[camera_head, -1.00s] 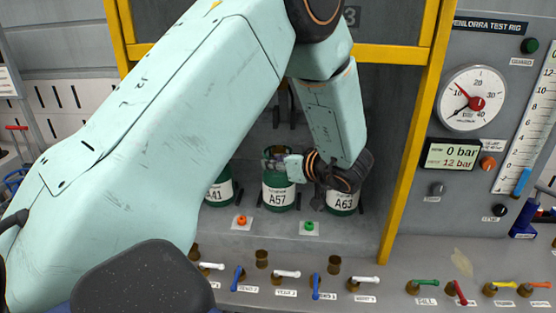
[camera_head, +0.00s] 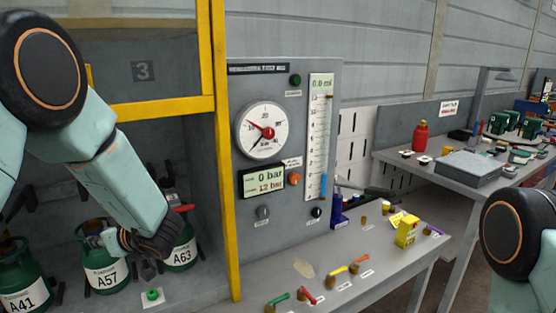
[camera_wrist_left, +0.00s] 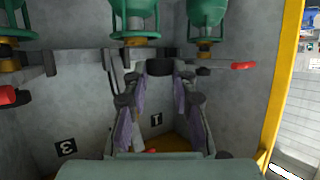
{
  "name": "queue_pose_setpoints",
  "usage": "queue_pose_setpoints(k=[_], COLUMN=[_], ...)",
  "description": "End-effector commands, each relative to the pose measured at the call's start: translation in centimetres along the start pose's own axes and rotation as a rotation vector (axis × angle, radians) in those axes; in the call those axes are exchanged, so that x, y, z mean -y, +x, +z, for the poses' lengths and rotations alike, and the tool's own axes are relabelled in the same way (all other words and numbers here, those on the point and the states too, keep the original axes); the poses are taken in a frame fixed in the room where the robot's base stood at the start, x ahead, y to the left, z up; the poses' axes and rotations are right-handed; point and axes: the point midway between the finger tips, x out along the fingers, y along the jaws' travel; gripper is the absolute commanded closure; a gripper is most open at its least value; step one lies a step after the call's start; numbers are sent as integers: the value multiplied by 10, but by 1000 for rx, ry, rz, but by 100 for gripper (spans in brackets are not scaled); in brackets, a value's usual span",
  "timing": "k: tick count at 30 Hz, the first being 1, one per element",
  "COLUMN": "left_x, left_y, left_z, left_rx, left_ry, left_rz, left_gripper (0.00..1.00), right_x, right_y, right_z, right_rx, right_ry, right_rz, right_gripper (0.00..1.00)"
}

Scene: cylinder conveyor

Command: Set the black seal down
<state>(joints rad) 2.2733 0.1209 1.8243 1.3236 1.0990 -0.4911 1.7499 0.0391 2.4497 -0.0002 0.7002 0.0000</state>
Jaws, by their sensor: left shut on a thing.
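My left gripper (camera_head: 97,238) is at the top of the green cylinder A57 (camera_head: 106,275), largely hidden behind my wrist in the head view. In the left wrist view, its two purple-padded fingers (camera_wrist_left: 157,88) stand either side of a gap. A small black piece (camera_wrist_left: 161,67), which looks like the black seal, shows at the fingertips. I cannot make out its contact with the pads. My right gripper is out of view.
Green cylinders A41 (camera_head: 22,290) and A63 (camera_head: 181,250) stand either side of A57 in the bay. A yellow post (camera_head: 229,200) bounds it on the right. A test panel (camera_head: 300,130), a ledge with coloured levers and a side bench (camera_head: 455,150) lie beyond.

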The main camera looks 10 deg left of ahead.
Motion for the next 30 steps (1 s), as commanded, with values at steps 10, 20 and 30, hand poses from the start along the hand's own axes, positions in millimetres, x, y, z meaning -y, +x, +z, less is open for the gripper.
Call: queue_pose_setpoints(k=[10, 20, 30], left_x=[-60, -88, -99], left_y=[-12, -30, -58], left_z=[18, 48, 92], left_rx=[4, 4, 6], left_ry=[163, 276, 393], left_rz=[388, 663, 950], left_gripper=[86, 86, 86], right_x=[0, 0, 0], right_y=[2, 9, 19], right_z=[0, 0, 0], right_rx=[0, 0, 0], right_ry=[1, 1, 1], right_rz=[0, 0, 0], right_gripper=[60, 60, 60])
